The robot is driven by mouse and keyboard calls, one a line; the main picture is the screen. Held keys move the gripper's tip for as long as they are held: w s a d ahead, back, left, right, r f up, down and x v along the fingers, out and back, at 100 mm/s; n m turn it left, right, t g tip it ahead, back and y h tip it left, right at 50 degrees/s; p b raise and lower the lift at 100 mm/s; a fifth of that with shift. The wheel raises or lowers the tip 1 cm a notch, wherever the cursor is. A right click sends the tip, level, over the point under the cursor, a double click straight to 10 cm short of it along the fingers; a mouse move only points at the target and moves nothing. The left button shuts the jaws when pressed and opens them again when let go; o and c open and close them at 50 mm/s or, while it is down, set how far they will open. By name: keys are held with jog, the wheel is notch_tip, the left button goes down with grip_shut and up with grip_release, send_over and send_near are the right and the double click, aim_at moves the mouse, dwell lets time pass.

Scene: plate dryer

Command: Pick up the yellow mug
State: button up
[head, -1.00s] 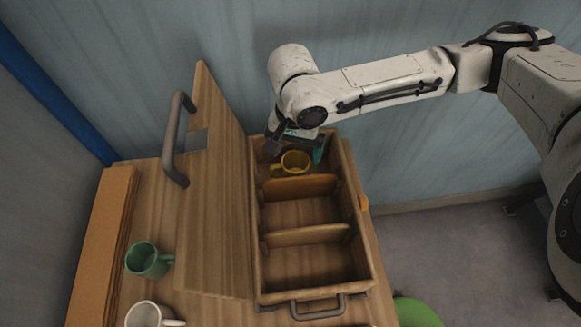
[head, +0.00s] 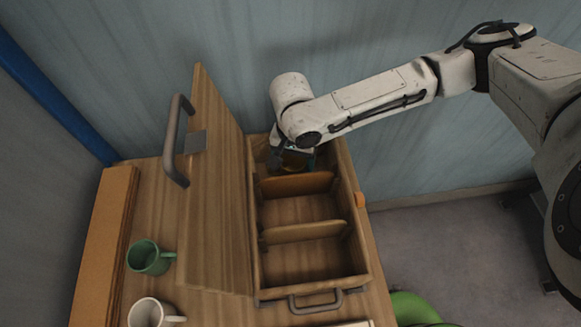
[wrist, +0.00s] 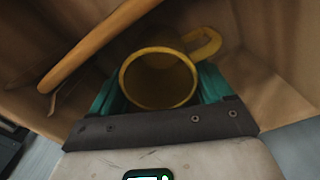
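The yellow mug (wrist: 160,82) stands in the far compartment of the open wooden box (head: 360,245), its handle pointing to the upper right in the wrist view. In the head view the mug is almost wholly hidden under my gripper (head: 292,160). In the wrist view my gripper (wrist: 158,90) has its teal fingers spread, one on either side of the mug. The fingers are close to the mug's sides. I cannot tell whether they touch it.
Wooden dividers (head: 297,185) split the box, and its nearer compartments are empty. The raised lid (head: 215,200) with a grey handle stands on the left. A green mug (head: 150,258) and a white mug (head: 150,314) stand left of the lid.

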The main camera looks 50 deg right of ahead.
jog(key=c, duration=0.8)
